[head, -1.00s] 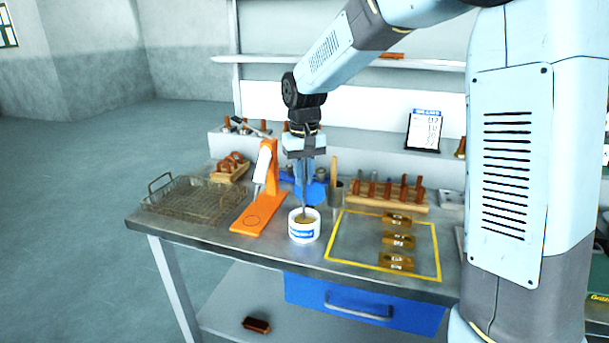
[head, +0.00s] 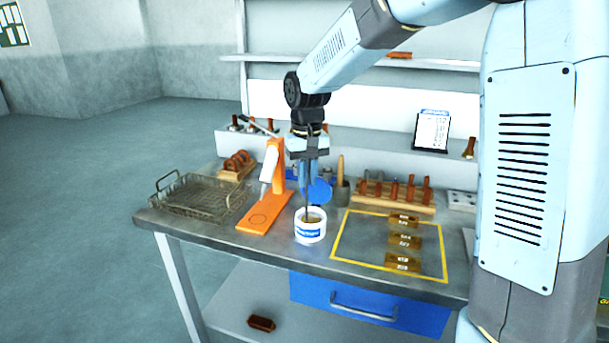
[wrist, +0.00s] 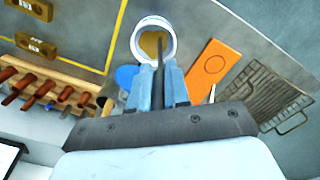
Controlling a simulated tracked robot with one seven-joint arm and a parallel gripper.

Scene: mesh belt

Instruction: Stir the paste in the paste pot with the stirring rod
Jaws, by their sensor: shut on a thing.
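The paste pot (head: 310,232) is a white tub with a blue label, standing upright near the front edge of the bench. Tan paste shows inside it in the wrist view (wrist: 149,42). My gripper (head: 308,186) is above the pot, pointing down, and shut on the thin dark stirring rod (head: 307,209). The rod's lower end reaches into the pot's mouth; its tip is hidden by the rim and paste. In the wrist view the rod (wrist: 159,52) runs from between my fingers (wrist: 160,84) into the pot opening.
An orange stand (head: 265,212) is close left of the pot, with a wire basket (head: 205,196) farther left. A yellow-outlined area (head: 350,258) with brass blocks (head: 403,241) lies to the right. Behind are a grey cup (head: 340,194) and a wooden rack (head: 390,202) of handled tools.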

